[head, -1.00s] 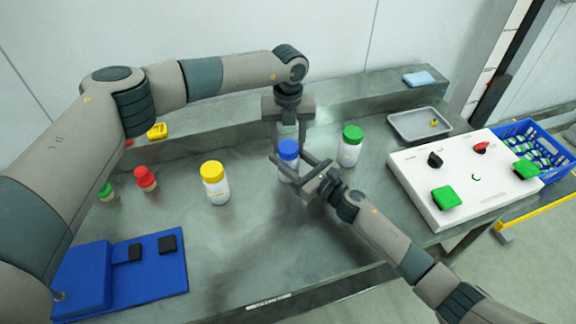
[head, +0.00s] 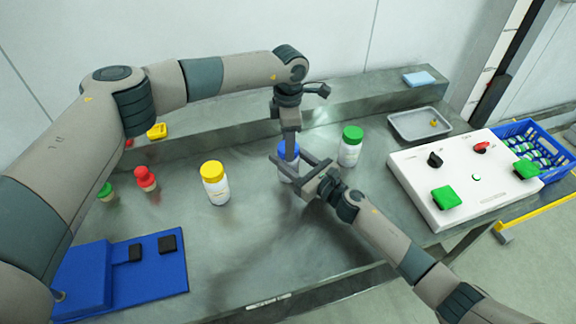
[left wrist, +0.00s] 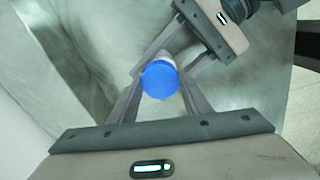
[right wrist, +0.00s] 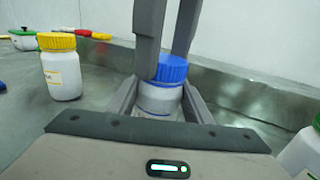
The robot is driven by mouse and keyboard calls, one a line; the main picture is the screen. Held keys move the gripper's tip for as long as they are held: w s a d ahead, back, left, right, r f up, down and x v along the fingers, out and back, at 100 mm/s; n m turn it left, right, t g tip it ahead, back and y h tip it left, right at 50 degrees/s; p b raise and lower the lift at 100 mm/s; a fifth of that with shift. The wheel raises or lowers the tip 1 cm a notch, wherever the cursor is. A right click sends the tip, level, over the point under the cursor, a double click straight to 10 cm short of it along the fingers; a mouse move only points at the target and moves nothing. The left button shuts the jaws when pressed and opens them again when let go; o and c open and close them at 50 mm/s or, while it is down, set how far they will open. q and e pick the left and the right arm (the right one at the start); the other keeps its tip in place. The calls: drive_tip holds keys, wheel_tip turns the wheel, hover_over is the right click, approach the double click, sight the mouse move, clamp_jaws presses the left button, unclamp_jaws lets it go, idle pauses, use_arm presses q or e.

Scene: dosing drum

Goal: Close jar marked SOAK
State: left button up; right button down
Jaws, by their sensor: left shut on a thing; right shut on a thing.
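The blue-lidded white jar (head: 289,176) stands upright on the metal table; its lid (head: 288,150) is on top, and any label text is hidden. My left gripper (head: 289,152) comes from above, shut on the blue lid, as the left wrist view shows with the lid (left wrist: 160,80) between its fingers. My right gripper (head: 302,166) comes from the front right, shut around the jar's white body (right wrist: 159,99). Whether the lid sits fully down cannot be told.
A yellow-lidded jar (head: 215,183) stands left and a green-lidded jar (head: 350,146) close behind right. A white control box (head: 467,178) and grey tray (head: 420,125) are at right.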

use_arm(q)
drive_tip(key=m, duration=1.1)
drive_tip(key=o, duration=1.2)
drive_tip(key=shift+c, duration=0.2)
drive_tip(key=shift+r, duration=2.25)
drive_tip(key=shift+c, duration=0.4)
